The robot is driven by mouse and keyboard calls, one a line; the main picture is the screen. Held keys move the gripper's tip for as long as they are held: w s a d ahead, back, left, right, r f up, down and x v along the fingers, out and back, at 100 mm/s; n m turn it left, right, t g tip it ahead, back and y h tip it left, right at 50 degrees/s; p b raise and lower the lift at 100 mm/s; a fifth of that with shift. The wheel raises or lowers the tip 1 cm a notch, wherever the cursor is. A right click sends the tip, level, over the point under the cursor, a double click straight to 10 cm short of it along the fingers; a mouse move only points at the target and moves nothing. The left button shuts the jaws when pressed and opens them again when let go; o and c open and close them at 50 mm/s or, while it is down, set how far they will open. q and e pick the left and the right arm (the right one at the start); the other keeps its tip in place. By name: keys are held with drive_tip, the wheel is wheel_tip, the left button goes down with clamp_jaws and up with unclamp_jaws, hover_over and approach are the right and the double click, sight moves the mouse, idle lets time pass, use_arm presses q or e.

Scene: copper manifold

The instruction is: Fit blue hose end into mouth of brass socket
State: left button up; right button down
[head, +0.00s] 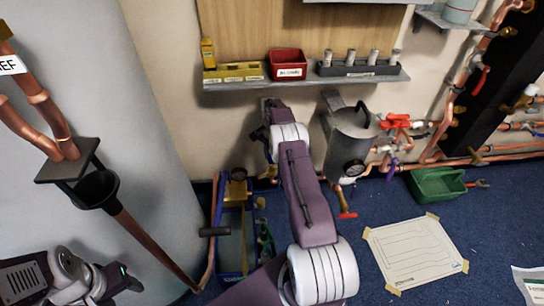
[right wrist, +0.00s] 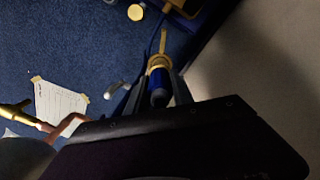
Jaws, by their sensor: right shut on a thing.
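My right gripper (head: 262,136) is at the wall below the shelf, left of the grey tank, partly hidden by my arm. In the right wrist view its fingers (right wrist: 158,92) are shut on a blue hose end (right wrist: 158,82) with a dark tip. A brass ring (right wrist: 158,62) shows at the far end of the blue part, and a thin blue line runs on beyond it. A brass fitting (head: 269,172) shows below the right gripper; I cannot tell whether it is the socket or whether the hose touches it. My left gripper (head: 124,284) is at the lower left, its jaws unclear.
The grey tank (head: 350,140) with red-handled valves stands close right of my right gripper. A shelf (head: 230,86) with bins is above. A blue tray (head: 230,277), green crate (head: 437,184) and paper sheet (head: 415,252) are on the floor.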

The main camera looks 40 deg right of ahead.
drive_tip(key=shift+f, duration=0.35)
drive_tip(key=shift+f+b, duration=0.9)
drive_tip(key=shift+f, duration=0.25)
drive_tip(key=shift+f+b, duration=0.45)
drive_tip(key=shift+f, duration=0.2)
idle(0.4)
drive_tip(key=c, duration=1)
unclamp_jaws()
drive_tip(key=shift+c, duration=0.2)
wheel_tip(320, 180, up, 8)
drive_tip(key=p, duration=0.4)
drive_tip(key=shift+f, duration=0.25)
